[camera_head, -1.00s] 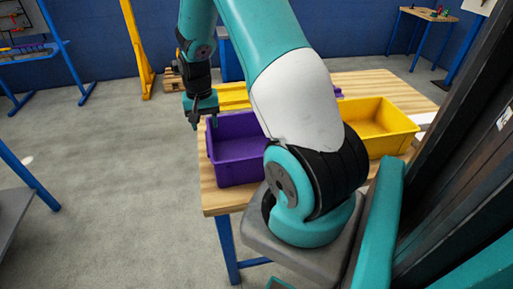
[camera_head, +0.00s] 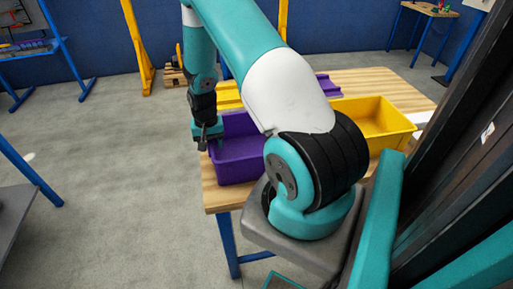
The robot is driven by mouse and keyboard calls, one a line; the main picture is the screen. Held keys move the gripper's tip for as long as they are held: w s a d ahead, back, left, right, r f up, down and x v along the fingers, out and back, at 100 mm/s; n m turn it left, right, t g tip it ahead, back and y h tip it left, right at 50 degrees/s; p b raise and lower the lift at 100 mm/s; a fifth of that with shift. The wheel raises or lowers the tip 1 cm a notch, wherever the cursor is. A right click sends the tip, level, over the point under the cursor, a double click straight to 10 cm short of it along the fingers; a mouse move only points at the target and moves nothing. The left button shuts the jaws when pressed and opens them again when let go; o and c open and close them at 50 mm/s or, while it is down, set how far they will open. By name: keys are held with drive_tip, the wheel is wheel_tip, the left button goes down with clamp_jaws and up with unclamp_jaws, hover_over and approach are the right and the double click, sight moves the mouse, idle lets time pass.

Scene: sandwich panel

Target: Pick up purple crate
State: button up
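The purple crate (camera_head: 240,172) is an open box on the left end of the wooden table (camera_head: 222,199). My arm's lower links hide its right part. My gripper (camera_head: 205,145) points down at the crate's left rim, near its back left corner. Its fingers look to be at rim height. I cannot tell whether they touch or straddle the wall, or how far apart they are.
A yellow crate (camera_head: 385,128) stands on the table to the right, partly behind my arm. Yellow and purple parts (camera_head: 228,97) lie at the table's back. The floor left of the table is clear. A grey bench (camera_head: 12,215) stands at the far left.

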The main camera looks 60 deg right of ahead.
clamp_jaws()
drive_tip(key=shift+r, duration=0.2)
